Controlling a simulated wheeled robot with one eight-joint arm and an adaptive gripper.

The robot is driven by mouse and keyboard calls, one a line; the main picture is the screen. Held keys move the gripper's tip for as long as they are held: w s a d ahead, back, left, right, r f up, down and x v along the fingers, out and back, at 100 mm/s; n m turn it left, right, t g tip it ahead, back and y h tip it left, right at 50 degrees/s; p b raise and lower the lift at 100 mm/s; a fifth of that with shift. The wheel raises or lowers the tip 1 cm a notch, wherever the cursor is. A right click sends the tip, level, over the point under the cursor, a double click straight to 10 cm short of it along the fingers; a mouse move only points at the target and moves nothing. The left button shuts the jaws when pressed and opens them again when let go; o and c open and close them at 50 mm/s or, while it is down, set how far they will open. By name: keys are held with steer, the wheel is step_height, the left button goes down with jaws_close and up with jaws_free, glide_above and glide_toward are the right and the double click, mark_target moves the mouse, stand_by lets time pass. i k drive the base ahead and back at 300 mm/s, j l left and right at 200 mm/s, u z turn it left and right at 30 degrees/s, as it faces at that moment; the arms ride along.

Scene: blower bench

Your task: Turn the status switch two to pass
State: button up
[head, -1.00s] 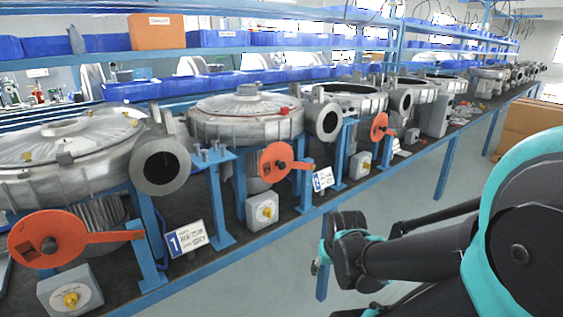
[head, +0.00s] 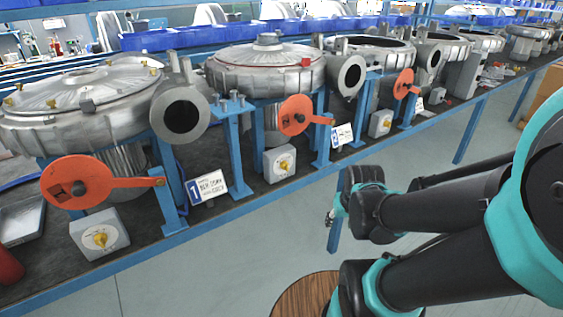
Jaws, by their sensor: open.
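Grey switch boxes with yellow knobs stand along the bench front in the head view. The second box (head: 279,163), with its yellow knob (head: 284,166), sits below an orange-red lever, just left of the "2" sign (head: 342,136). Its knob is too small to read its setting. The first box (head: 92,238) is nearer, at the left, by the "1" sign (head: 207,188). My gripper (head: 329,218) is mostly hidden behind my dark wrist. Only a small part shows, open and holding nothing visible, in front of the bench and apart from the second box, to its lower right.
Blower housings line the blue bench (head: 240,206). Orange-red levers (head: 78,183) (head: 297,116) stick out above the boxes, and blue posts (head: 233,150) stand between stations. A round brown top (head: 305,296) is low in front. The floor before the bench is otherwise largely clear.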

mark_target(284, 164)
steer(key=k+j, duration=0.35)
steer(key=k, duration=0.15)
steer(key=k+j+z, duration=0.1)
steer(key=k+j, duration=0.3)
steer(key=k+l, duration=0.05)
steer(key=k, duration=0.05)
